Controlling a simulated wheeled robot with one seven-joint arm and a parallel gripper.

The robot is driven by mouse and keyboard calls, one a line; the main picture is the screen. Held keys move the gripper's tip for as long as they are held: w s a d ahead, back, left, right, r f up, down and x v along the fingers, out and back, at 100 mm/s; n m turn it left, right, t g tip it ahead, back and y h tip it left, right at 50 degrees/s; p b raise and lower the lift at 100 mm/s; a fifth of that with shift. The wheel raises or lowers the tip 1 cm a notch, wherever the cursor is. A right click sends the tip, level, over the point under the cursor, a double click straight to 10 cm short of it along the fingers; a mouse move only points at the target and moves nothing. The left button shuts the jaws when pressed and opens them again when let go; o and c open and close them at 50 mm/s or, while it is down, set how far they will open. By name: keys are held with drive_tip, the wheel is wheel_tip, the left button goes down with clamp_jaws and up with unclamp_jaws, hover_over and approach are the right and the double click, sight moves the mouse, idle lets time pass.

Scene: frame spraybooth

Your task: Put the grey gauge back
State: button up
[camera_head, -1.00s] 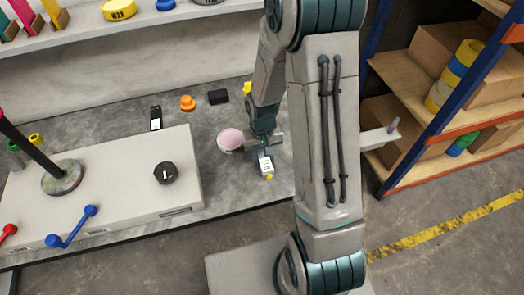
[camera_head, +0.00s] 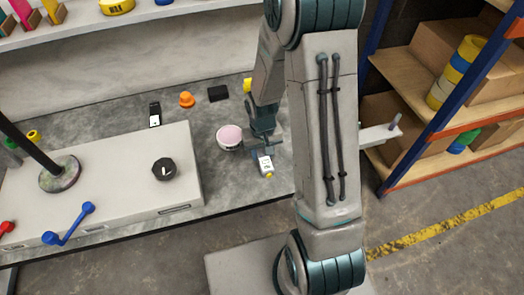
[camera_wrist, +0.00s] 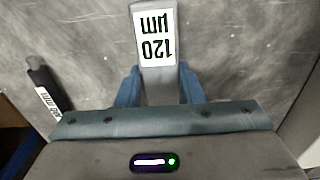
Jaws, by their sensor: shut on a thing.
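The grey gauge (camera_wrist: 157,85) has a white label reading "120 µm", upside down in the wrist view. It sits between the two blue-grey fingers of my gripper (camera_wrist: 159,88), which is shut on it. In the head view the gauge's white label (camera_head: 265,161) shows just below my gripper (camera_head: 263,146), over the right part of the bench. Whether the gauge touches the bench is hard to tell. A dark gauge-like piece (camera_wrist: 41,80) with a white label lies at the left in the wrist view.
A pink round disc (camera_head: 230,138) is just left of my gripper. A black labelled piece (camera_head: 155,115), an orange knob (camera_head: 187,100) and a black block (camera_head: 218,93) lie further back. A pale raised box (camera_head: 110,180) fills the left. A shelf rack (camera_head: 425,100) stands at right.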

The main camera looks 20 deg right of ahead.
drive_tip(key=shift+f, duration=0.25)
drive_tip(key=o, duration=1.1)
drive_tip(key=shift+o, duration=0.2)
drive_tip(key=s+r+t+p, duration=0.15)
drive_tip(key=r+p, duration=0.35)
drive_tip(key=r, duration=0.9)
drive_tip(key=s+r+p, duration=0.3)
drive_tip(key=r+p, duration=0.2)
drive_tip(key=r, duration=0.9)
drive_tip(key=s+r+p, duration=0.4)
drive_tip(key=r, duration=0.3)
drive_tip(key=s+r+t+p, duration=0.1)
drive_tip(key=s+r+p, duration=0.4)
drive_tip(key=r, duration=0.2)
drive_tip(key=shift+r, duration=0.4)
